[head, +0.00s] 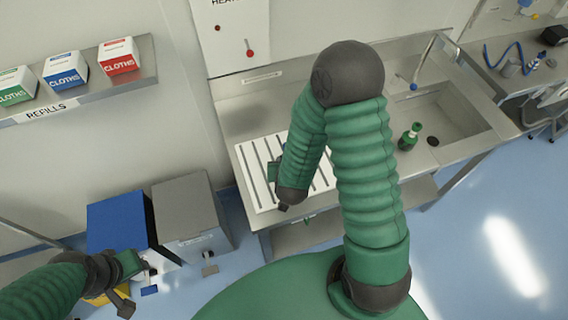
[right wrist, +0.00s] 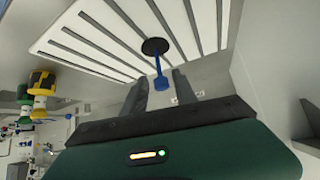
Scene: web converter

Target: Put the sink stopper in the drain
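The sink stopper is a black disc with a blue stem and knob (right wrist: 158,62). It shows in the right wrist view against the white ribbed drainboard (right wrist: 85,42), which is also in the head view (head: 258,190). My right gripper (right wrist: 160,88) is open, its two dark fingers apart on either side of the blue knob; I cannot tell whether they touch it. In the head view my right arm hides the stopper and most of that gripper. The sink basin (head: 455,115) is at the right; I cannot make out its drain. My left gripper (head: 148,268) hangs low at the left, its finger opening unclear.
A green bottle (head: 409,138) and a small black disc (head: 432,141) are near the front of the basin. A faucet (head: 420,65) stands behind it. Blue (head: 118,220) and grey (head: 190,210) bins stand left of the counter. A shelf (head: 140,80) holds cloth boxes.

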